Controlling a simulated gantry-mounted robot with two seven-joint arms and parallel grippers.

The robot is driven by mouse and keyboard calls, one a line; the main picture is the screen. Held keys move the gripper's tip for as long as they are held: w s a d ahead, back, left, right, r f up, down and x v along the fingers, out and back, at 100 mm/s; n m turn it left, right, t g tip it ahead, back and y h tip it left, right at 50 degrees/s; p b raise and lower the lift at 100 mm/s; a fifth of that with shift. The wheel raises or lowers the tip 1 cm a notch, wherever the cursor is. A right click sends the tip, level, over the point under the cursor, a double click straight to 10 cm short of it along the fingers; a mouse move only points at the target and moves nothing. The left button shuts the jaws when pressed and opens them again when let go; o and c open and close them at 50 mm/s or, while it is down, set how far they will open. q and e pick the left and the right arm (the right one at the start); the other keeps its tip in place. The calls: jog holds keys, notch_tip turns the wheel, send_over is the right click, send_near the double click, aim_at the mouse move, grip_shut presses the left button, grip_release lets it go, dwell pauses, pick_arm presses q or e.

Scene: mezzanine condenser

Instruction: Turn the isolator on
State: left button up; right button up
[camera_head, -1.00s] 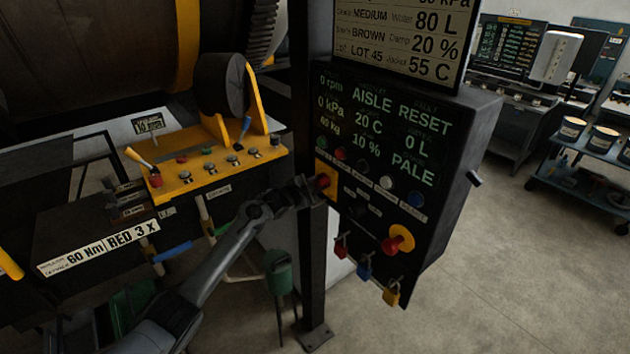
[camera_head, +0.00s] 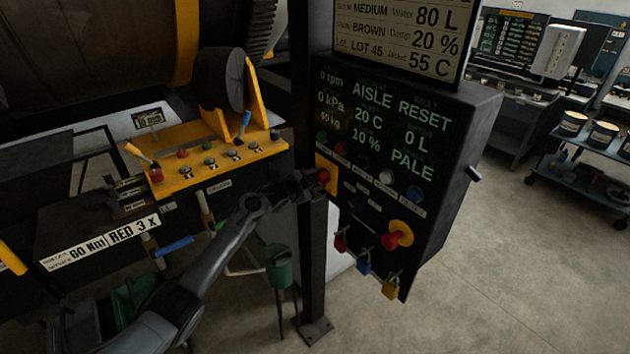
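The black control box (camera_head: 455,190) stands right of centre, with lit green text on its face. A red rotary knob on a yellow plate (camera_head: 326,172), which looks like the isolator, sits at the box's lower left edge. My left gripper (camera_head: 316,182) reaches in from the left, with its fingertips at this knob and partly covering it. Whether the fingers are closed on the knob is too small and dark to tell. The knob's exact angle is also unclear. My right gripper is not in view.
A red mushroom button on a yellow disc (camera_head: 398,235) is lower on the box. Red, blue (camera_head: 364,262) and yellow padlocks hang beneath. A dark post (camera_head: 313,270) stands beside the box. A yellow lever panel (camera_head: 215,165) is at left.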

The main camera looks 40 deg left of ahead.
pick_arm(q)
jog(key=shift+s+r, duration=0.1)
jog(key=shift+s, duration=0.5)
jog(key=v, duration=0.9)
jog(key=shift+s+r+b, duration=0.15)
jog(key=shift+s+b, duration=0.1)
jog(key=shift+b, duration=0.15)
